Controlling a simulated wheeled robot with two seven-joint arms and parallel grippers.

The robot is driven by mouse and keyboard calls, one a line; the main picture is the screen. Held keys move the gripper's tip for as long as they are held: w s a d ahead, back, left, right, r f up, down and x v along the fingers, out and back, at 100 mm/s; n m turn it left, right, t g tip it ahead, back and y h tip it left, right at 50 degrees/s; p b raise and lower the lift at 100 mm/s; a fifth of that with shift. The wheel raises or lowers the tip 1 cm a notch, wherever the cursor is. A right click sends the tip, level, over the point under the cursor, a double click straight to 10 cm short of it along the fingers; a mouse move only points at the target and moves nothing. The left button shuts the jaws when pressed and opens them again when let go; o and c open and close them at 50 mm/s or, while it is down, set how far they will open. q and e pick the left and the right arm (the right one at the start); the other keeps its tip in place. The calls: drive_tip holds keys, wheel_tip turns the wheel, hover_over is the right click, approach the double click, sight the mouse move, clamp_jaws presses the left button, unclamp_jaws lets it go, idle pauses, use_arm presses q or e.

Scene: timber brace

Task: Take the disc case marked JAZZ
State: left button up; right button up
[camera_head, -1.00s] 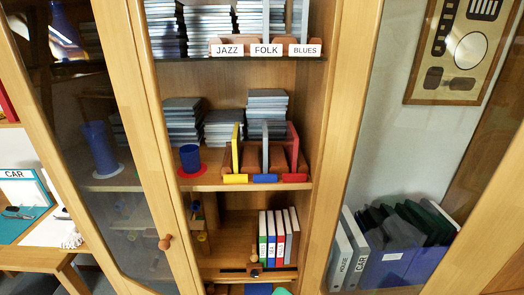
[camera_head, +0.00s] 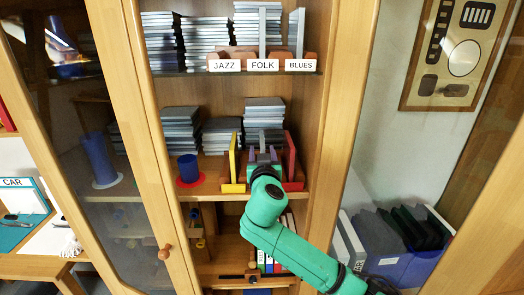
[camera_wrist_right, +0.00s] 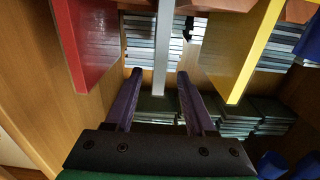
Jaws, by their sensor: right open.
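The JAZZ label (camera_head: 224,65) is on the front of a brown rack on the upper shelf, left of the FOLK label (camera_head: 263,65) and BLUES label (camera_head: 299,65). Below, on the middle shelf, a thin grey case stands upright between a yellow case (camera_head: 233,160) and a red case (camera_head: 290,155). I read no writing on these cases. My right gripper (camera_head: 262,158) is at this middle rack, open. In the right wrist view, the grey case (camera_wrist_right: 163,50) appears between its purple fingertips (camera_wrist_right: 160,74), with gaps both sides. My left gripper is out of view.
Stacks of grey disc cases (camera_head: 180,128) fill the shelf behind. A blue cup (camera_head: 188,168) on a red coaster stands left of the rack. The yellow case (camera_wrist_right: 240,60) and red case (camera_wrist_right: 85,45) flank the fingers closely.

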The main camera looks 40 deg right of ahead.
sight(262, 141)
drive_tip(key=p+x, duration=0.1)
drive_tip(key=x, duration=0.1)
drive_tip(key=p+x, duration=0.1)
drive_tip(key=x, duration=0.1)
drive_tip(key=shift+d+r+p, duration=0.15)
drive_tip(key=shift+r+p, duration=0.1)
drive_tip(key=shift+p, duration=0.1)
drive_tip(key=shift+w+d+f, duration=0.1)
drive_tip(key=shift+w+d, duration=0.15)
drive_tip(key=shift+w+f, duration=0.1)
drive_tip(key=shift+f, duration=0.1)
clamp_jaws()
drive_tip(key=shift+r, duration=0.1)
